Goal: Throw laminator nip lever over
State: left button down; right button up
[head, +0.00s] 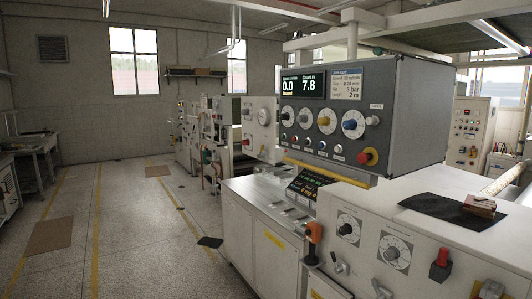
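A lever with an upright orange grip (314,233) and a dark lower part stands at the front corner of the white machine, below the control panel. A red-topped black handle (441,262) stands on the machine's front face further right. I cannot tell from this view which of them is the laminator nip lever; no label on either is readable. Neither of my grippers shows in the head view.
A grey control box (345,110) with dials, displays and a red button (368,157) stands above the machine. Two dials (396,250) are on the white front. A black mat (440,206) lies on top. The aisle floor (120,220) at left is mostly clear.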

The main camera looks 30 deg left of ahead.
aim_at(259, 156)
jog(key=i+j, duration=0.25)
jog(key=i+j+z, duration=0.1)
jog(key=i+j, duration=0.15)
jog(key=j, duration=0.25)
jog(key=i+j, duration=0.25)
jog(key=j, duration=0.15)
jog(key=i+j, duration=0.2)
jog(key=j, duration=0.15)
jog(key=i+j+z, duration=0.1)
jog(key=i+j, duration=0.15)
jog(key=j, duration=0.15)
jog(key=i+j, duration=0.25)
jog(key=j, duration=0.15)
jog(key=i+j+z, duration=0.1)
jog(key=j, duration=0.3)
jog(key=i, duration=0.1)
